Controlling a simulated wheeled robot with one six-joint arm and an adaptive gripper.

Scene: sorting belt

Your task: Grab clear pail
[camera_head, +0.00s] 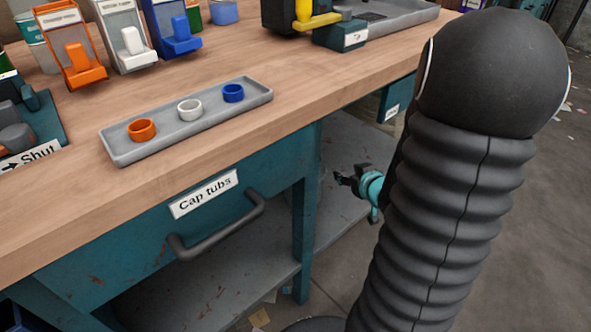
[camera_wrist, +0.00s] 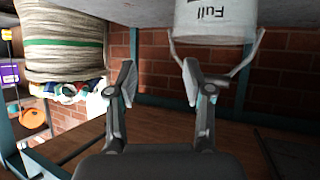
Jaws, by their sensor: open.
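A whitish pail (camera_wrist: 212,20) with the word "Full" upside down on it shows at the top of the wrist view, cut off by the frame edge. A pale handle hangs around it. I cannot tell whether its wall is clear. My gripper (camera_wrist: 158,80) is open, with nothing between its fingers; the pail appears beyond and above the right finger, apart from it. In the head view my gripper (camera_head: 348,180) is small, beside the bench leg and below the bench top, partly hidden by my own arm. No pail shows in the head view.
The wooden bench (camera_head: 330,92) has a grey tray (camera_head: 215,110) with orange, white and blue rings. Below it are a "Cap tubs" drawer (camera_head: 190,215) and a grey shelf (camera_head: 215,290). A large striped roll-like object (camera_wrist: 62,45) is left in the wrist view.

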